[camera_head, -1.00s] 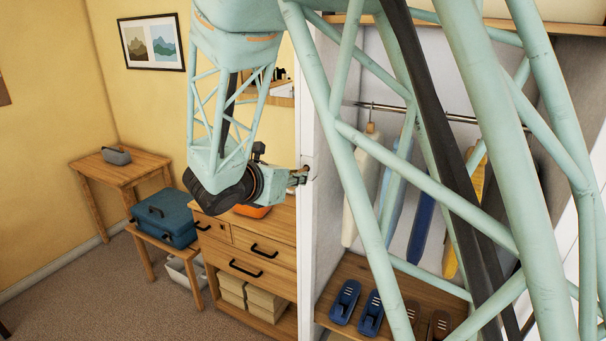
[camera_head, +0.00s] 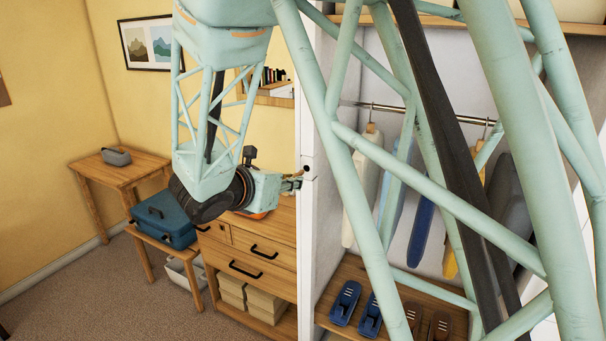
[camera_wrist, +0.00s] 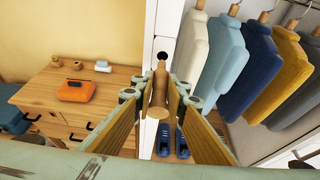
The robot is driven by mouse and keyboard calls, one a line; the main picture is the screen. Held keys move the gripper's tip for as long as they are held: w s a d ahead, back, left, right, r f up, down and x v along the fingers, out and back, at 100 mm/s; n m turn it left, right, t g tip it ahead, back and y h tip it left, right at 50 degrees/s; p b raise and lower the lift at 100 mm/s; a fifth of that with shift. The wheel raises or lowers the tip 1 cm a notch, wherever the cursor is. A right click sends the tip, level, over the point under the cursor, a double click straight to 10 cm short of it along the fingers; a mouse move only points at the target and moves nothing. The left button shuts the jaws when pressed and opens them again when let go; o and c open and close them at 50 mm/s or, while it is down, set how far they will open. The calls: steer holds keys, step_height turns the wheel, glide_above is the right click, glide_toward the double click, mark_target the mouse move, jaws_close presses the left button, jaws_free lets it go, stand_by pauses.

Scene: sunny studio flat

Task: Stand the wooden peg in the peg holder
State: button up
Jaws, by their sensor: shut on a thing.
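My gripper (camera_wrist: 158,94) is shut on the wooden peg (camera_wrist: 158,88), which sits between its two fingertips in the wrist view. The peg is light wood and points away from the wrist camera. A round black spot (camera_wrist: 162,56) shows just beyond its far end, in front of the white wardrobe edge; I cannot tell what it is. In the head view my gripper (camera_head: 292,184) is beside the wardrobe's front edge, above the dresser, and the peg is too small to make out clearly. I cannot identify the peg holder for certain in either view.
The wooden dresser (camera_wrist: 45,100) carries an orange box (camera_wrist: 75,89) and several small items. The white wardrobe panel (camera_head: 309,230) stands close to my gripper. Clothes hang inside the wardrobe, with shoes (camera_head: 345,302) below. A blue case (camera_head: 163,218) sits on a low table.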

steer(key=shift+s+a, duration=0.15)
steer(key=shift+s, duration=0.2)
steer(key=shift+f, duration=0.15)
